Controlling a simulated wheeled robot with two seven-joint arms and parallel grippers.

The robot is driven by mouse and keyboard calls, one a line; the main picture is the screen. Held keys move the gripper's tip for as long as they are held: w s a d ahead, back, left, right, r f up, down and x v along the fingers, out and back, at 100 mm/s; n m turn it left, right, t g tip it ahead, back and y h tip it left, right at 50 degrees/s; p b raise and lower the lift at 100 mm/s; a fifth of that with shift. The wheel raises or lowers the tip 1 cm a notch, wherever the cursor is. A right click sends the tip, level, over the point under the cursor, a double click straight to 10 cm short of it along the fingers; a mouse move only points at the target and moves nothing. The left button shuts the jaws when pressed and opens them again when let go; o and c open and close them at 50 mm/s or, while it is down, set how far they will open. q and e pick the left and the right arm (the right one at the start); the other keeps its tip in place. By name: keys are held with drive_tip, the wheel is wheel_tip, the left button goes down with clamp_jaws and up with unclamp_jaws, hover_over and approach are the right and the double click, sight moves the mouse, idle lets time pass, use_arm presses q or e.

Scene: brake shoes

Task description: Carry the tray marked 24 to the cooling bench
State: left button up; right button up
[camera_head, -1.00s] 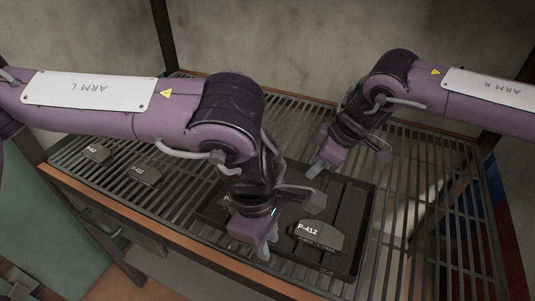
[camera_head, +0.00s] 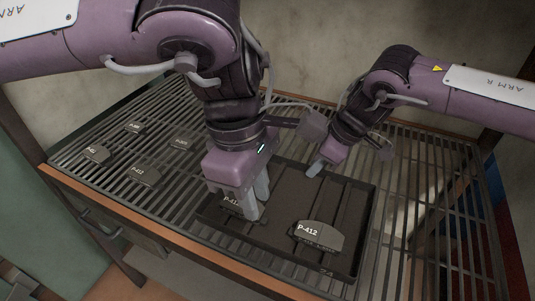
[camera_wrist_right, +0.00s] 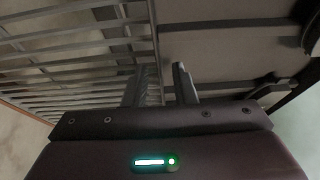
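The dark tray (camera_head: 345,262) lies on the slatted bench, with small, hardly legible marking on its near rim. A brake pad marked P-412 (camera_head: 320,238) lies in its right part. Another pad (camera_head: 231,204) shows at its left, partly hidden by my left gripper (camera_head: 255,208). The left fingers point down beside or over that pad; their gap is unclear. My right gripper (camera_head: 315,170) is at the tray's far edge. In the right wrist view its fingers (camera_wrist_right: 162,82) are apart, with the tray rim (camera_wrist_right: 156,40) running between them; I see no clear grip.
Several loose brake pads, such as one at the near left (camera_head: 145,175), lie on the slatted bench (camera_head: 425,225) left of the tray. The slats right of the tray are clear. A wall stands behind the bench.

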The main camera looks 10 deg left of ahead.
wheel_tip(320, 180, up, 9)
idle(0.3)
drive_tip(key=shift+r, duration=0.1)
